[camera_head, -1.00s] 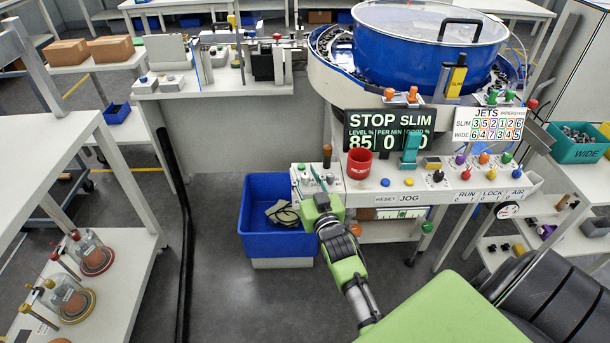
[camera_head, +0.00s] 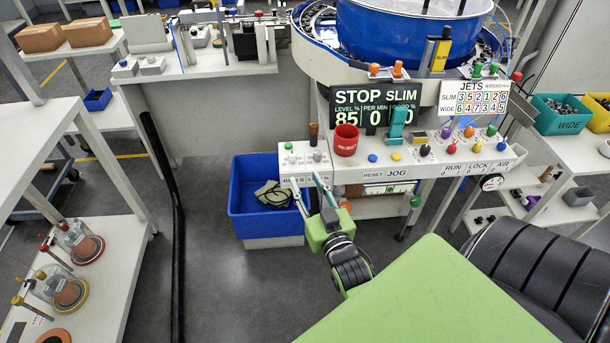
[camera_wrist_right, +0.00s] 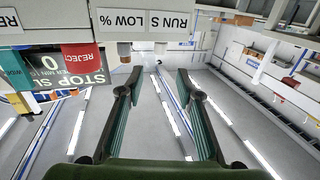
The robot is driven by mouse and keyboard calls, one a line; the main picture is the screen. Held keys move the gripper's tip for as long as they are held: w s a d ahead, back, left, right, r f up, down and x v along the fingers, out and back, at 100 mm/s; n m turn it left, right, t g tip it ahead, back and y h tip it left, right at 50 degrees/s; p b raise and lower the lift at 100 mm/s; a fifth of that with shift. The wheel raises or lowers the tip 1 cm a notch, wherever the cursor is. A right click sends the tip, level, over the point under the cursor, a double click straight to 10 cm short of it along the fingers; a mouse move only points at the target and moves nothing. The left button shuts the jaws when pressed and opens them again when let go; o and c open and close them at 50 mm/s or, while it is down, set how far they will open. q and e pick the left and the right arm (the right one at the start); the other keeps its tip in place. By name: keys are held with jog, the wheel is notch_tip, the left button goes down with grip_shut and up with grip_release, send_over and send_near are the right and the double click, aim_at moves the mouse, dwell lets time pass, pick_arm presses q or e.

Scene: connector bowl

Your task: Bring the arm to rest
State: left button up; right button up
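My right gripper (camera_head: 311,188) is green and in the head view reaches up from the lower right, just in front of the left end of the control panel (camera_head: 345,176). In the right wrist view its two fingers (camera_wrist_right: 158,82) stand apart with nothing between them. The panel's front edge, with a label (camera_wrist_right: 146,22), shows close beyond the fingertips in that view. I cannot tell whether the fingers touch it. My left gripper is not in the head view.
The blue bowl feeder (camera_head: 405,45) is behind. A white shelf (camera_head: 110,245) stands at left.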

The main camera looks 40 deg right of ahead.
dwell(0.4)
jog(key=s+a+f+n+g+y, duration=0.1)
jog(key=s+a+f+g+y, duration=0.2)
jog(key=f, duration=0.8)
jog(key=s+a+f+n+g, duration=0.15)
jog(key=s+a+f, duration=0.3)
jog(key=f, duration=0.75)
jog(key=s+a+f+n+g+y, duration=0.1)
jog(key=s+a+f+g+y, duration=0.2)
jog(key=f, duration=0.8)
jog(key=s+f+g, duration=0.3)
jog(key=s+f, duration=0.3)
jog(key=s, duration=0.4)
jog(key=s+f+n+g, duration=0.1)
jog(key=s+f+g, duration=0.2)
jog(key=s, duration=0.7)
jog(key=s+f+n+g+h, duration=0.1)
jog(key=s+f+g, duration=0.2)
jog(key=s+f, duration=0.5)
jog(key=s, duration=0.2)
jog(key=shift+s+f, duration=0.3)
jog(key=shift+f, duration=0.05)
jog(key=shift+a, duration=0.1)
jog(key=shift+c, duration=0.8)
